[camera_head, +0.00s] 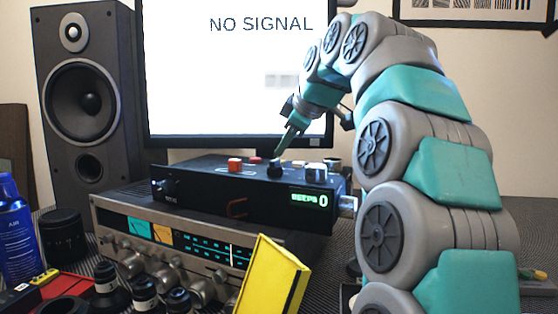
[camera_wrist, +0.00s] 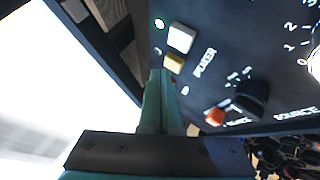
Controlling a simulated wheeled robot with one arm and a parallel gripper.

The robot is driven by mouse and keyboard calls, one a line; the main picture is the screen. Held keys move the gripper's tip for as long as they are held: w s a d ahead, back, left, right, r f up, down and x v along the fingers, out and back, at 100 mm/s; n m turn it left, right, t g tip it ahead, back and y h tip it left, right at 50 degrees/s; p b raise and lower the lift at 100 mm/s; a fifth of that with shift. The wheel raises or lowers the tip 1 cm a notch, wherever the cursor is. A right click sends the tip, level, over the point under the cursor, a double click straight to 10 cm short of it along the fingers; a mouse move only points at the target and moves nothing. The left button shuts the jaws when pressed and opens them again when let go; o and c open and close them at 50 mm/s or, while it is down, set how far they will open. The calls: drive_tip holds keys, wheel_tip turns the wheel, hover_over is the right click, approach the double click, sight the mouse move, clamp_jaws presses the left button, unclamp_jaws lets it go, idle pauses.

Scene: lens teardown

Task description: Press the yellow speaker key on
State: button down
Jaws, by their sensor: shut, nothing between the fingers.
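The yellow key (camera_wrist: 174,63) shows in the wrist view on the dark top panel of a black box (camera_head: 240,191). In the head view my gripper (camera_head: 283,148) points down over the box's top, just above a black knob (camera_head: 274,169). I cannot make out the yellow key surely there.
An orange button (camera_wrist: 215,116) and a black knob (camera_wrist: 252,95) share the panel. The box's green display (camera_head: 308,199) seems to read BEEPS 0. The monitor (camera_head: 190,90) behind says NO SIGNAL. A silver receiver (camera_head: 110,215) and a yellow box (camera_head: 268,280) stand in front.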

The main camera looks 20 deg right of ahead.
sight(284, 165)
drive_tip(key=shift+f, duration=0.15)
idle(0.5)
drive_tip(key=shift+f+b, duration=0.3)
drive_tip(key=shift+b, duration=0.1)
drive_tip(key=shift+r, duration=0.1)
drive_tip(key=shift+r+p, duration=0.4)
drive_tip(key=shift+r, duration=0.1)
wheel_tip(284, 165, up, 6)
drive_tip(key=p, duration=0.4)
drive_tip(key=shift+p, duration=0.3)
idle(2.0)
